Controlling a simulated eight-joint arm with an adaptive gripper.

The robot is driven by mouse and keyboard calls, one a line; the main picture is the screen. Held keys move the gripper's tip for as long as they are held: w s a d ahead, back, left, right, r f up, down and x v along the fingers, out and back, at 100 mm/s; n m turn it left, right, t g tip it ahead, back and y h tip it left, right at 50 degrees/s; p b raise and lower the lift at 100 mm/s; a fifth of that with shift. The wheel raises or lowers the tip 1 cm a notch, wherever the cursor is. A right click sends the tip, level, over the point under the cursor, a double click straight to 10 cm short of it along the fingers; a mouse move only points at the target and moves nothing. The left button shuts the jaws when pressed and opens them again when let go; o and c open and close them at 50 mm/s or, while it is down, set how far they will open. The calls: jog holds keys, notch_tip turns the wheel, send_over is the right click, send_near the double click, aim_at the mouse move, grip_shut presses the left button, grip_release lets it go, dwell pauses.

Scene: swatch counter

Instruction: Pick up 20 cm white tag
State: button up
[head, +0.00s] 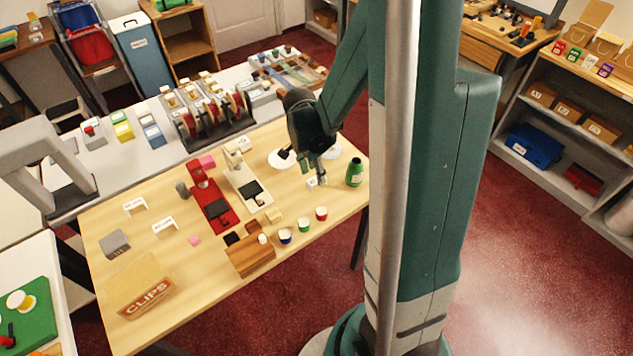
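Two small white folded tags stand on the wooden table's left part: one farther back (135,205) and one nearer (164,224). Both carry dark print too small to read, so I cannot tell which says 20 cm. My gripper (316,176) points down over the table's right end, far to the right of both tags. A small white piece (311,183) shows at its fingertips. I cannot tell whether it is held or stands behind them, nor whether the fingers are open or shut.
Red (212,205) and cream (246,188) devices stand between gripper and tags. Several small cups, a wooden block (250,257) and a CLIPS box (146,297) are nearer. A grey counter with spools lies behind.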

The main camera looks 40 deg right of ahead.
jog(key=shift+f, duration=0.1)
jog(key=shift+d+f+b, duration=0.25)
jog(key=shift+f+b, duration=0.05)
jog(key=shift+f, duration=0.95)
jog(key=shift+d+f+b, duration=0.2)
jog(key=shift+f+b, duration=0.05)
jog(key=shift+f, duration=0.95)
jog(key=shift+c, duration=0.7)
jog(key=c, duration=0.7)
